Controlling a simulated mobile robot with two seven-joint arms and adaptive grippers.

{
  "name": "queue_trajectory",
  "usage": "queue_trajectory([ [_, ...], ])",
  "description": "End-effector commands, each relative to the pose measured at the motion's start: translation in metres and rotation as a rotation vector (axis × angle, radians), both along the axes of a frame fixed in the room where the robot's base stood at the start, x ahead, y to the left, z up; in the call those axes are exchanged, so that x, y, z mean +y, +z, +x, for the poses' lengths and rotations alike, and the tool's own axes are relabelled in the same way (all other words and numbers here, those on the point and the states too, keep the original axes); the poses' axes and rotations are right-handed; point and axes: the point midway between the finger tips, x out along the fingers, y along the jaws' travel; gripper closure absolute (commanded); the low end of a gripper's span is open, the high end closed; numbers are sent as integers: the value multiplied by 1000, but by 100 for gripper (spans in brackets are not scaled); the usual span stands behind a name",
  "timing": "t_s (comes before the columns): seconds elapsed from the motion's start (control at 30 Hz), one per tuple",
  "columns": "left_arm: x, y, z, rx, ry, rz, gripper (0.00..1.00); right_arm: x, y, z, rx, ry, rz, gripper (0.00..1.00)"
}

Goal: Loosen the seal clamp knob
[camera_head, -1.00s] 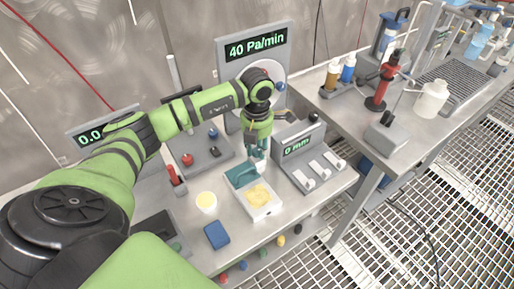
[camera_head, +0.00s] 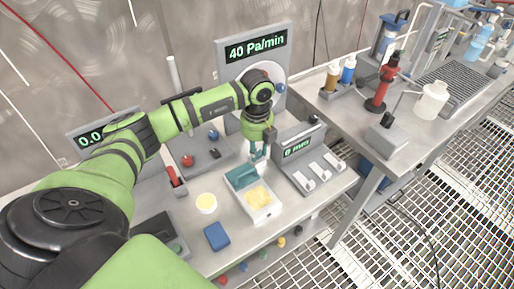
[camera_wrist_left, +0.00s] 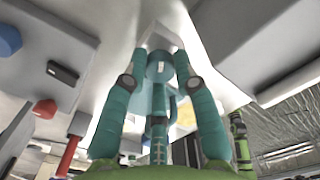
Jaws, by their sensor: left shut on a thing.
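My left gripper (camera_head: 258,153) points down at the bench, behind a teal block and in front of the grey console. In the left wrist view its teal fingers (camera_wrist_left: 160,62) close around a small pale grey piece (camera_wrist_left: 165,37), which I take to be the seal clamp knob. The fingers hide most of it, so its turn cannot be read. The gauge panel (camera_head: 256,50) behind the arm reads 40 Pa/min. The console (camera_head: 300,160) right of the gripper has a small green display. My right gripper is not in view.
A teal block (camera_head: 241,176) and a white tray with yellow contents (camera_head: 268,212) stand close in front of the gripper. A side bench (camera_head: 345,115) with bottles stands right.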

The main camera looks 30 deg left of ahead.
Motion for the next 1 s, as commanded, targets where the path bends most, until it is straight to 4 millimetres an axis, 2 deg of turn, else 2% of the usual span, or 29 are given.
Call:
queue_trajectory([
  [0.7,-1,0,-1,3,673,0,100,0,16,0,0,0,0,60],
  [1.0,-1,0,0,3,898,-1,100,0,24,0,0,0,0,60],
])
